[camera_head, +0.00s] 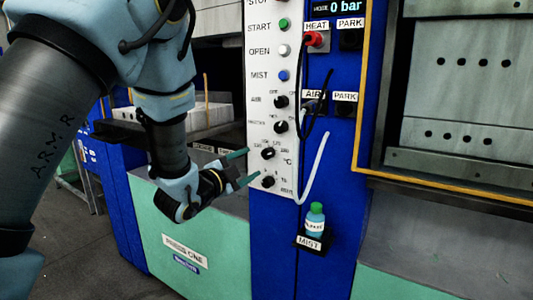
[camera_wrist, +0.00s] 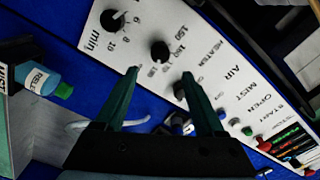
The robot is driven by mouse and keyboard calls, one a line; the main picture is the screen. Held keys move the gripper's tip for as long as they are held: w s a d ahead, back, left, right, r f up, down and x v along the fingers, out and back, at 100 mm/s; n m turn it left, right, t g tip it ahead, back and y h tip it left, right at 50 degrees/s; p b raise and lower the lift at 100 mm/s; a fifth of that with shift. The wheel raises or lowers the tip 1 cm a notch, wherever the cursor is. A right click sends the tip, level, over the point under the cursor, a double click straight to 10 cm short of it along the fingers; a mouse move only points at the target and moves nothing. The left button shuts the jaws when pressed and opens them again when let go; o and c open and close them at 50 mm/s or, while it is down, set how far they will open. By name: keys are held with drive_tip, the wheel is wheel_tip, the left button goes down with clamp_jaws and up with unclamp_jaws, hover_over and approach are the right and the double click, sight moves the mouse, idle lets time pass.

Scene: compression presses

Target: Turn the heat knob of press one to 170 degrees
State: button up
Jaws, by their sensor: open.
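The heat knob (camera_head: 267,153) is a black dial marked °C on press one's white control panel (camera_head: 257,80). It also shows in the wrist view (camera_wrist: 159,50), with numbers printed around it. Its pointer setting is too small to read. My gripper (camera_head: 246,166) is open and empty just left of the panel. In the wrist view my gripper (camera_wrist: 160,76) has its two green fingers apart, pointing at the panel, with the knob beyond and between the tips. The fingers do not visibly touch the knob.
The min knob (camera_head: 268,181) sits below the heat knob; the heater knob (camera_head: 281,126) and air knob (camera_head: 281,101) sit above. A white tube (camera_head: 314,165) and black cables hang to the right. A mist bottle (camera_head: 314,220) stands on a small shelf lower right.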

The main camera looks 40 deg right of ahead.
sight(266, 154)
drive_tip(key=p+x, duration=0.3)
drive_tip(key=x, duration=0.5)
drive_tip(key=shift+w+d, duration=0.1)
drive_tip(key=shift+d, duration=0.25)
drive_tip(key=shift+c, duration=0.3)
clamp_jaws()
